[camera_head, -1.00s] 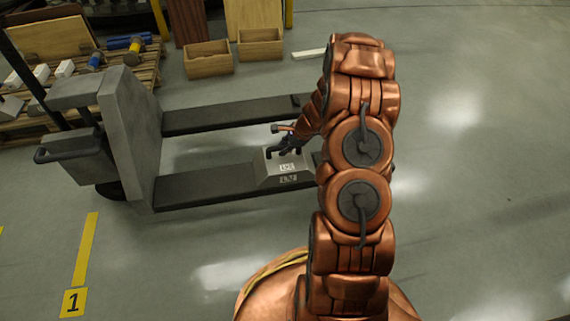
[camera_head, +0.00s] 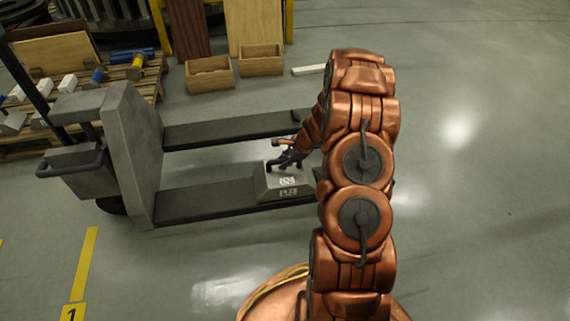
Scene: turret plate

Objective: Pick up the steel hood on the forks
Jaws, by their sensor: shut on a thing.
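The steel hood (camera_head: 268,190) is a small grey block with sloped sides, a dark handle on top and pale markings on its front face. It is at the near fork (camera_head: 205,203) of a grey pallet truck, towards the fork's right end. My gripper (camera_head: 281,163) is dark and small in the view, and is shut on the hood's handle from above. The fingertips are hard to make out against the handle. I cannot tell whether the hood touches the fork or is slightly clear of it. My copper arm hides the fork's right end.
The pallet truck's upright body (camera_head: 133,150) and handle bar stand left of the hood. The far fork (camera_head: 225,130) lies behind it. A wooden pallet (camera_head: 145,87) with tools and blocks, and two wooden boxes (camera_head: 210,75), are at the back. The floor at right is clear.

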